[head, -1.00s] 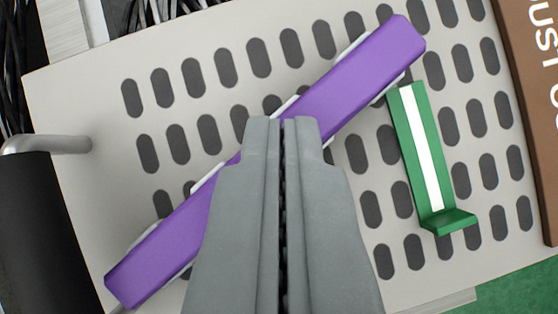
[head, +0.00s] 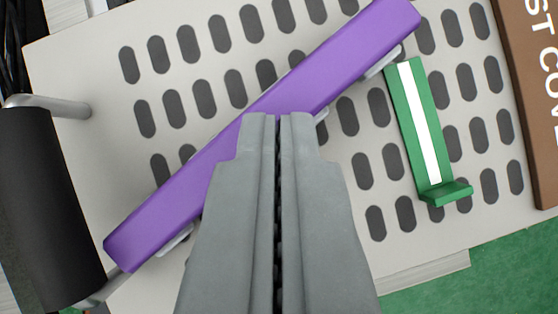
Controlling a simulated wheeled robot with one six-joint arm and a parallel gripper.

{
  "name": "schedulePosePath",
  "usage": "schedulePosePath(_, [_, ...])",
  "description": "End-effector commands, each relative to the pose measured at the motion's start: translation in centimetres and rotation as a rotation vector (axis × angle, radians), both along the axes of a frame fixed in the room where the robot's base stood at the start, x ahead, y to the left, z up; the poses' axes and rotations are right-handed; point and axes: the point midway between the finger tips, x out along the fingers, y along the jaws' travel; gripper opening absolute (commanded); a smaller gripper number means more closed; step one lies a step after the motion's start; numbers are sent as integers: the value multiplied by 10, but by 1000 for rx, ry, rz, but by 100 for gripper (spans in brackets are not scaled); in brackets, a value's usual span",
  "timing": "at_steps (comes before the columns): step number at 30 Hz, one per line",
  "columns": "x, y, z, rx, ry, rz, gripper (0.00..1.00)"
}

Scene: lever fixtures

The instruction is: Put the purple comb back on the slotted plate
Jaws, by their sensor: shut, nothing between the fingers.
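The purple comb (head: 330,72) lies diagonally across the slotted plate (head: 65,75), from lower left to upper right. Small white parts of it show along its lower side; whether they sit in slots is hidden. The light grey plate has rows of dark oblong slots. My gripper (head: 278,118) is shut and empty, with its fingertips over the middle of the comb in the picture. I cannot tell whether they touch it. The fingers hide part of the comb's lower edge and the plate below.
A green bracket with a white stripe (head: 425,140) stands on the plate, right of the comb. A black handle on a metal bar (head: 50,205) is at the left, close to the comb's lower end. A brown lettered panel (head: 535,110) is at the right. Green surface (head: 490,270) shows below.

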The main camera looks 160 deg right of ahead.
Motion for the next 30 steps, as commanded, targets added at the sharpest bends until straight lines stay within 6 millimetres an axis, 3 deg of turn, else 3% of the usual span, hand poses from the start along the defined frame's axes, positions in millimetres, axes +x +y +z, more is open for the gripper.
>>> schedulePosePath(15, [-83, -45, 4, 0, -7, -5, 0])
schedulePosePath(21, [-97, -53, 3, 0, -6, -3, 0])
schedulePosePath(30, [-100, -55, 3, 1, -6, -2, 0])
